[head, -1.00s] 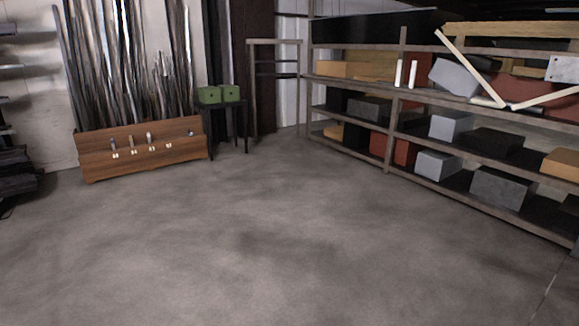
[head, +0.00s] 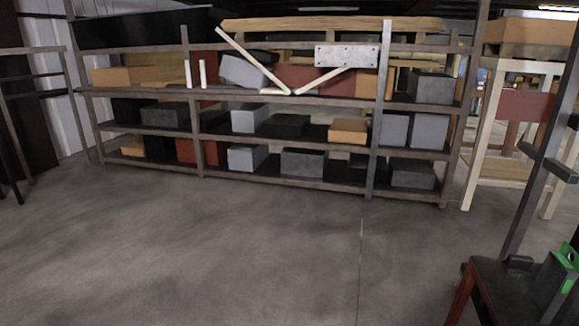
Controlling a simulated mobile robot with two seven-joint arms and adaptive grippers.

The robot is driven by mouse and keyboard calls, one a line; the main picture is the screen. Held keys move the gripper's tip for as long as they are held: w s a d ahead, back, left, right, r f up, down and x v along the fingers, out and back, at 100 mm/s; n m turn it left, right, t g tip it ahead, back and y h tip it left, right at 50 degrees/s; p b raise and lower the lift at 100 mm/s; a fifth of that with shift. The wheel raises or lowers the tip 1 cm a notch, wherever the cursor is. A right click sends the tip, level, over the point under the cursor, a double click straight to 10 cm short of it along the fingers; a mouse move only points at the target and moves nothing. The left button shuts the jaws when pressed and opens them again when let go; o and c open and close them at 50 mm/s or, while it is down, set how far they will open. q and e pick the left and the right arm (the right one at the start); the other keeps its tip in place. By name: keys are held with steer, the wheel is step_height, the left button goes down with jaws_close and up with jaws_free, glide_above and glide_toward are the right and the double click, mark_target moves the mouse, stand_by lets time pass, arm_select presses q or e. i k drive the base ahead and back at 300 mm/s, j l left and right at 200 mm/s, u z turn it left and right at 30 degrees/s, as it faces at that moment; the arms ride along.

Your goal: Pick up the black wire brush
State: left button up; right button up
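I cannot make out a black wire brush in the head view. A small dark object (head: 519,262) lies on a dark table (head: 493,288) at the lower right, but it is too small to identify. Neither of my grippers shows in the view.
A long shelf rack (head: 290,97) with grey, black, orange and red boxes spans the back. A cream wooden stand (head: 490,130) is at its right. A grey and green object (head: 556,280) sits on the dark table. The concrete floor (head: 230,250) in front is clear.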

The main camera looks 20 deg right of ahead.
mark_target(515, 264)
steer(key=i+z, duration=0.15)
steer(key=z, duration=0.35)
steer(key=i+z, duration=0.2)
steer(key=z, duration=0.3)
steer(key=i+j+z, duration=0.1)
steer(key=z, duration=0.35)
steer(key=i+j+z, duration=0.1)
steer(key=z, duration=0.3)
steer(key=i+j+z, duration=0.2)
steer(key=z, duration=0.2)
steer(key=i+j+z, duration=0.2)
steer(key=z, duration=0.2)
steer(key=i+j+z, duration=0.2)
steer(key=j+z, duration=0.2)
steer(key=i+j+z, duration=0.15)
steer(key=j+z, duration=0.6)
steer(key=i+j+z, duration=0.1)
steer(key=j+z, duration=0.3)
steer(key=j, duration=0.1)
